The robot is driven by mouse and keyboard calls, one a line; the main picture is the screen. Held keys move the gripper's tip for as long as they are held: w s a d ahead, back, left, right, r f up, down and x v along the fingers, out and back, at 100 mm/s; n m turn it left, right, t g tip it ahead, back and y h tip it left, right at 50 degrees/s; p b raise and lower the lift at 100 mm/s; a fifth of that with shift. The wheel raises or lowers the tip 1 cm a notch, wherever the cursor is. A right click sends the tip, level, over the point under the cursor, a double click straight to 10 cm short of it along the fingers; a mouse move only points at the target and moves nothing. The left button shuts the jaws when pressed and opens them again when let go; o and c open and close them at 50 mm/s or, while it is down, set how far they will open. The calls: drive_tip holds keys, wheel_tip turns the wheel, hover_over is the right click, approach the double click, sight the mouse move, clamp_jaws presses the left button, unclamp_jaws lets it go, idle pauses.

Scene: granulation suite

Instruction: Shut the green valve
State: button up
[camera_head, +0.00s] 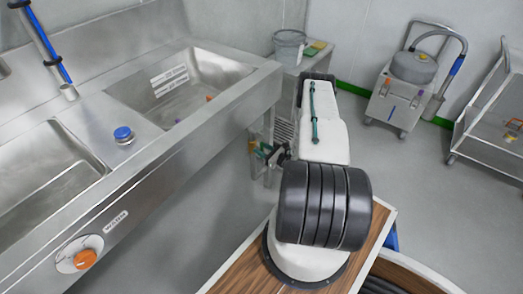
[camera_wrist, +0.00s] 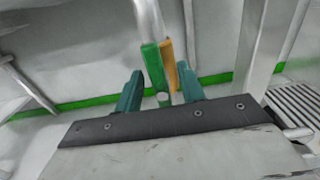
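The green valve handle (camera_wrist: 153,68) shows as an upright green lever below a pale pipe in the wrist view. A yellow-orange handle (camera_wrist: 168,58) stands close against its right side. My gripper (camera_wrist: 159,74) is open, with one teal finger left of the handles and one to the right. Gaps show on both sides, and I see no contact. Whether the handles lie between the fingertips or just beyond them is unclear. In the head view my gripper (camera_head: 272,152) is beside the sink's right end, partly hidden by my arm. The valve is too small there to tell clearly.
A steel sink unit (camera_head: 190,145) fills the left, with an orange knob (camera_head: 85,259) on its front. A grey bucket (camera_head: 289,46) stands on a small table behind. A wheeled vacuum (camera_head: 405,88) and a rack (camera_head: 480,135) stand right. Open floor lies between.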

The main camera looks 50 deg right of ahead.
clamp_jaws()
drive_tip(key=shift+a, duration=0.15)
drive_tip(key=shift+m, duration=0.4)
drive_tip(key=m, duration=0.3)
drive_tip(key=shift+d, duration=0.3)
drive_tip(key=m, duration=0.5)
drive_tip(key=shift+d+f, duration=0.2)
drive_tip(key=shift+d, duration=0.05)
drive_tip(key=m, duration=0.4)
drive_tip(key=shift+d+f+m, duration=0.1)
drive_tip(key=shift+f+m, duration=0.1)
drive_tip(key=shift+m, duration=0.2)
drive_tip(key=m, duration=0.4)
drive_tip(key=shift+f, duration=0.2)
drive_tip(key=shift+m, duration=0.3)
